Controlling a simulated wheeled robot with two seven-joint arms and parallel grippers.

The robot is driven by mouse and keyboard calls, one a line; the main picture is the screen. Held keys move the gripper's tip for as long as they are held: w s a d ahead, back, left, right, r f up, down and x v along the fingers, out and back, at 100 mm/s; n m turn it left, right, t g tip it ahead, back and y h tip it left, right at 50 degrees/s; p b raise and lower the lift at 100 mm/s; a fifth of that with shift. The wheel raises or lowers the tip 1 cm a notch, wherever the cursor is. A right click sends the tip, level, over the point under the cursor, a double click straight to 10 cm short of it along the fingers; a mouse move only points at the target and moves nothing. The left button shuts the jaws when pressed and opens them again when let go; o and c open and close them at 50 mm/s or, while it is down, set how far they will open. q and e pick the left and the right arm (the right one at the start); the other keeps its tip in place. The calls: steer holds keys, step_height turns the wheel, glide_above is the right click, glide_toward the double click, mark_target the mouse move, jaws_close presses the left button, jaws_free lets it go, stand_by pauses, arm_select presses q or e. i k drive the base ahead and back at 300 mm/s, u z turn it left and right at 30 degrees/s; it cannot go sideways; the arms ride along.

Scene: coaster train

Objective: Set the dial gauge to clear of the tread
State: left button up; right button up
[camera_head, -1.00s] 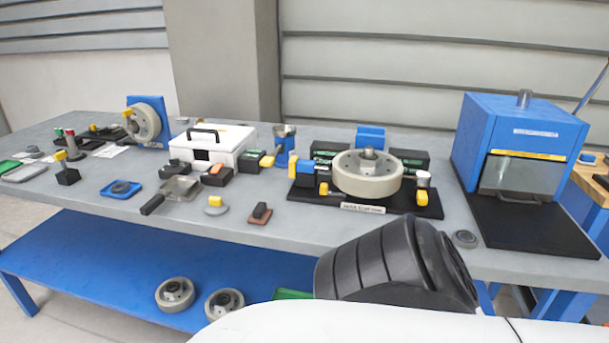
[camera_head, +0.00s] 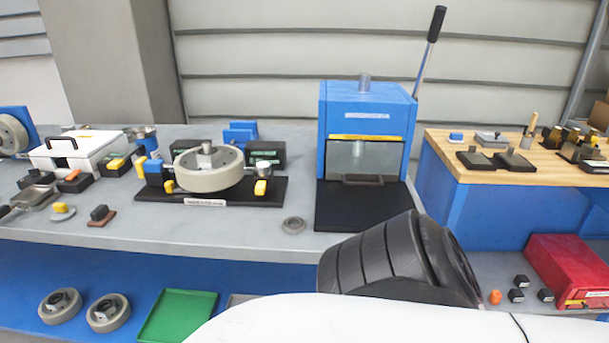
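A wheel with a pale tread (camera_head: 209,168) lies flat on a black base plate (camera_head: 229,197) on the grey bench. The plate has a white label on its front edge. Beside the wheel stand a blue block with yellow parts (camera_head: 154,171) on the left and a small round silver-topped piece with a yellow part (camera_head: 262,176) on the right. I cannot tell which piece is the dial gauge at this size. Neither gripper shows; only a black and white part of my own body is in the foreground.
A blue press-like box (camera_head: 366,130) with a lever stands right of the fixture. A white case (camera_head: 77,152) and small tools are on the left. A wooden-topped bench (camera_head: 540,172) and red box (camera_head: 568,270) are at right.

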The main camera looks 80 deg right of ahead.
mark_target(264, 177)
steer(key=z, duration=2.25)
steer(key=k, duration=1.25)
steer(key=z, duration=0.95)
steer(key=i, duration=1.3)
steer(key=u, duration=0.55)
